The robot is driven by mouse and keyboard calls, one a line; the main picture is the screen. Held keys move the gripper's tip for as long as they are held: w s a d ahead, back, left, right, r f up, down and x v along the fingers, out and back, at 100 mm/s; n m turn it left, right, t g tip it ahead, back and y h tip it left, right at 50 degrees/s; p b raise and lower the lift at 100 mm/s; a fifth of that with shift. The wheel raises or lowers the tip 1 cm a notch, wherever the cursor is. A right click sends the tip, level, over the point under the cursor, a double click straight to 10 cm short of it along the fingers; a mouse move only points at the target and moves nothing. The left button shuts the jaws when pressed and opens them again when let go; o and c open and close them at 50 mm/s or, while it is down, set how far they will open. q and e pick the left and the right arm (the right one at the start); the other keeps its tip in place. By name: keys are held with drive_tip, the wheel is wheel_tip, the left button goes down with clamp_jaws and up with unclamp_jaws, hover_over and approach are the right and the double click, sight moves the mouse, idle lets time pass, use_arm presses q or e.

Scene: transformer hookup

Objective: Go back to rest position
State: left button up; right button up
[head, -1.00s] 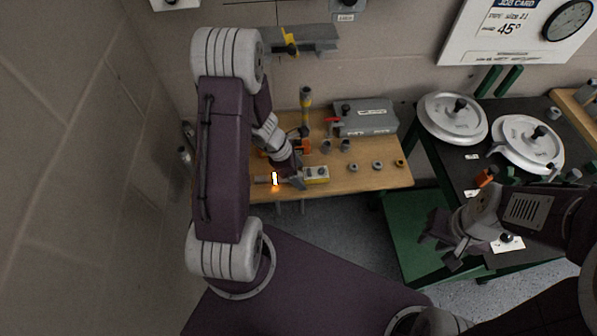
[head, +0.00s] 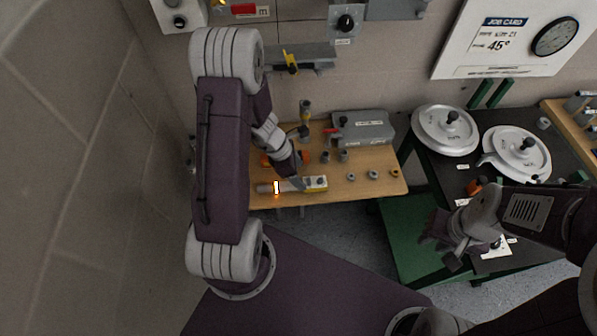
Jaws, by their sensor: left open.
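My right gripper (head: 440,243) is at the lower right, in front of the green stand and apart from the bench. Its fingers are dark and partly blurred together, and no object shows in them.
A grey box (head: 363,128) stands at the back of the bench, with several small rings along the right. Two round white plates (head: 445,130) lie on the dark green-framed table. A job card (head: 510,37) is on the wall. Floor shows between the tables.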

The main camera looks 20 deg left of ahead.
idle(0.6)
use_arm(q)
drive_tip(key=s+d+r+m+y, duration=0.1)
drive_tip(key=s+d+r+m, duration=0.2)
drive_tip(key=d+r+m, duration=0.7)
drive_tip(key=s+a+m+g+y, duration=0.1)
drive_tip(key=s+a+m, duration=0.5)
drive_tip(key=m, duration=0.8)
drive_tip(key=shift+s+a+r+y, duration=0.25)
drive_tip(key=shift+a+y, duration=0.2)
drive_tip(key=shift+y, duration=0.35)
drive_tip(key=shift+s+r, duration=0.1)
